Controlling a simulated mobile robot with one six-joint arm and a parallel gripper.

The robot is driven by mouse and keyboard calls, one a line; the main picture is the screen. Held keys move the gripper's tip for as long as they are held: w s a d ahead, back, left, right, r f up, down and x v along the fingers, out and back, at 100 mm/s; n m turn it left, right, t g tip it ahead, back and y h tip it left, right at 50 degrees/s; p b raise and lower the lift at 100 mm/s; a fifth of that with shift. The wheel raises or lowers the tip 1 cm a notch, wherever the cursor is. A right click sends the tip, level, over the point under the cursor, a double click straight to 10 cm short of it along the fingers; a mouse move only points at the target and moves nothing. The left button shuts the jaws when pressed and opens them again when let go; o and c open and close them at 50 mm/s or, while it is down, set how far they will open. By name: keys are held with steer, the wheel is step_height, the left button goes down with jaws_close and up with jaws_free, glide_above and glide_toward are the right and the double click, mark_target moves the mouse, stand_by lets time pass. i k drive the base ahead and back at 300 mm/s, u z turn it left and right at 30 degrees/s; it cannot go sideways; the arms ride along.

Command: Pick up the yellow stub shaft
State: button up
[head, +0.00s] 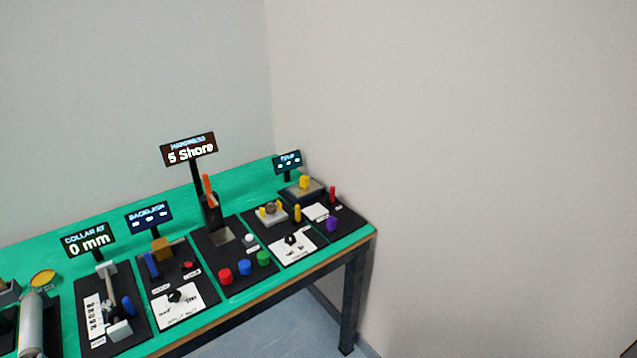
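A small upright yellow peg (297,213) stands on the right part of the bench, at the right edge of a black station panel, and looks like the yellow stub shaft. Another yellow piece, a short block (305,182), sits on a dark raised pad behind it. Yellow bits also flank a round brownish part on a light block (271,212) to the left of the peg. At this size I cannot be certain which yellow piece is the stub shaft. My gripper is not in view.
The green bench top (240,185) carries several black station panels. A purple piece (331,224) and a red peg (333,195) stand right of the yellow peg. Red, blue and green knobs (245,268) lie front left. Sign posts (188,150) rise behind. A wall stands close behind.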

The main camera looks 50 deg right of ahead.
mark_target(304, 179)
steer(key=z, duration=4.5)
steer(key=i, duration=0.1)
steer(key=u, duration=3.1)
steer(key=k, duration=0.9)
steer(key=u, duration=0.2)
steer(key=i, duration=0.85)
steer(key=z, duration=0.05)
